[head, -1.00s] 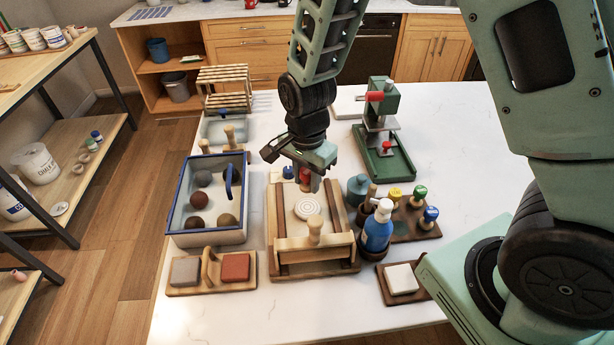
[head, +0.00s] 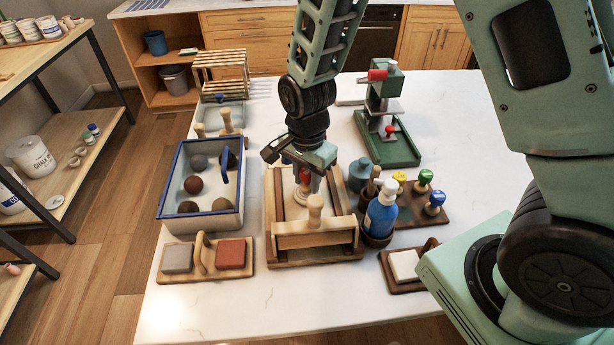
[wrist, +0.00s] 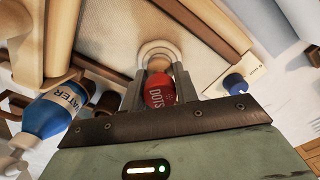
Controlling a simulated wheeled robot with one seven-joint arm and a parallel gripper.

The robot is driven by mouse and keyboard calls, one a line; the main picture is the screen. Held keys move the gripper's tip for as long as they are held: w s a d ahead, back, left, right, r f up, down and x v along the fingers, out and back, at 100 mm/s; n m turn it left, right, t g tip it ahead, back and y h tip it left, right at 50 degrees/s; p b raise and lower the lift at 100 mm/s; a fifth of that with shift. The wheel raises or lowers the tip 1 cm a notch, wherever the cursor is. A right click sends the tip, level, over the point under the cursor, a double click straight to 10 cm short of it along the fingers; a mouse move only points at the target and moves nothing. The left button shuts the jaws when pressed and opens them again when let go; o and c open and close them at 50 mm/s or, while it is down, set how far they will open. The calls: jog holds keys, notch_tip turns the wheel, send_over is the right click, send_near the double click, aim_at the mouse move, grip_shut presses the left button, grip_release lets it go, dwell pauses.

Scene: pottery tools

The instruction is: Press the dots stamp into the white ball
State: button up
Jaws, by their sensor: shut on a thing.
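My gripper (head: 305,180) is shut on the red dots stamp (wrist: 158,92), whose "DOTS" label shows in the wrist view. The stamp (head: 305,176) points down, over the wooden slab board (head: 284,200). The white clay (wrist: 158,48) lies on this board as a flat round piece, no longer a ball. In the wrist view its pale rim shows around the stamp's lower end. In the head view the stamp and gripper hide most of it. I cannot tell for sure whether the stamp face touches the clay.
A blue water bottle (head: 381,214) stands close on the right, before a rack of coloured stamps (head: 428,212). A blue-rimmed bin (head: 212,219) with several balls is left. A green press (head: 388,140) stands behind.

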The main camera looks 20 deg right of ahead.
jog(key=shift+f+b, duration=0.4)
jog(key=shift+f, duration=0.25)
dwell(0.3)
jog(key=shift+r, duration=0.1)
dwell(0.3)
jog(key=shift+r+p, duration=2.8)
jog(key=shift+r, duration=0.2)
